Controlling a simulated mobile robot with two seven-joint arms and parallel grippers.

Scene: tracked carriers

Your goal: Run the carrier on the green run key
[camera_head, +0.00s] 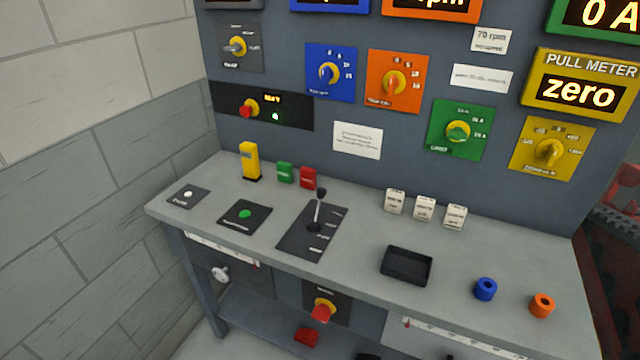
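A round green button (245,213) sits on a dark plate on the left part of the grey bench. The label below it is too small to read. A small green block (285,172) stands behind it, beside a red block (308,178); their print is not legible. I cannot tell from the print which green thing is the run key. To the right of the button, a lever (318,210) with a dark knob rises from a slotted dark plate. No carrier can be made out. Neither of my grippers is in view.
The grey bench (350,258) holds a yellow upright block (250,161), several white blocks, a black tray (406,265), a blue ring (485,289) and an orange ring (542,305). Rotary knobs and displays fill the panel behind. A red-handled switch (323,311) is below the edge.

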